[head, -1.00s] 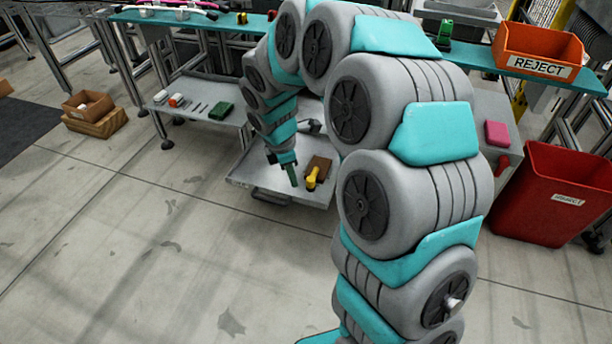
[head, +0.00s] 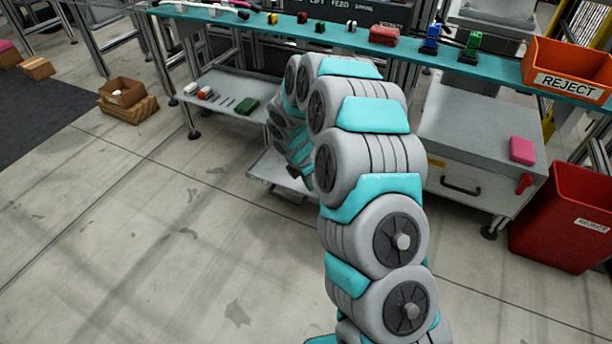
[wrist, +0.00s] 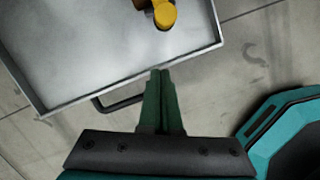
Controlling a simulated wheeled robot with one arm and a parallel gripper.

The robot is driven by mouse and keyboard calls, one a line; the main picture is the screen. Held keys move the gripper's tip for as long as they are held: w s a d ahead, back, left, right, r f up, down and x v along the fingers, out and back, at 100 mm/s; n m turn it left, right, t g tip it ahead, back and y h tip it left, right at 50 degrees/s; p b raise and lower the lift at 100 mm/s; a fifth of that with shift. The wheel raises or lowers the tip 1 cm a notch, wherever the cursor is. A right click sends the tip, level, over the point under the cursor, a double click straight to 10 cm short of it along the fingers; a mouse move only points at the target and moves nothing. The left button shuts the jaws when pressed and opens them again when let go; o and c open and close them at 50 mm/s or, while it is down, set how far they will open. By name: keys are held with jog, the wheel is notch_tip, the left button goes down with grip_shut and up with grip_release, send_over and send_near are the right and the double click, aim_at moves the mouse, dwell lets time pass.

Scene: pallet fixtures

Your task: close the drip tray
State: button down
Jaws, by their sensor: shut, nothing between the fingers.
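The drip tray (wrist: 75,45) is a shallow grey metal tray with a raised rim, pulled out. It fills the top left of the wrist view. Its black bar handle (wrist: 120,103) projects from the front wall. In the head view only the tray's left part (head: 263,166) shows; my arm covers the rest. A yellow cylindrical thing (wrist: 165,15) and a brown piece (wrist: 142,4) lie in the tray. My gripper (wrist: 160,72) is shut and empty, its green fingertips at the tray's front rim, right of the handle. I cannot tell whether they touch.
A grey cabinet (head: 480,140) with a shut, handled drawer stands right of my arm, with a pink block (head: 522,150) on top. A red bin (head: 560,222) stands beyond it. A lower shelf (head: 222,92) holds small parts at left. The floor in front is clear.

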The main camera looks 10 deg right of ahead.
jog(key=x, duration=0.2)
jog(key=shift+w+d+f, duration=0.2)
jog(key=shift+d+f, duration=0.15)
jog(key=shift+d, duration=0.05)
jog(key=shift+w+d+r, duration=0.1)
jog(key=shift+w+d, duration=0.15)
jog(key=shift+d, duration=0.2)
jog(key=shift+w+d, duration=0.25)
jog(key=shift+d, duration=0.25)
jog(key=shift+w+d, duration=0.25)
jog(key=shift+d, duration=0.25)
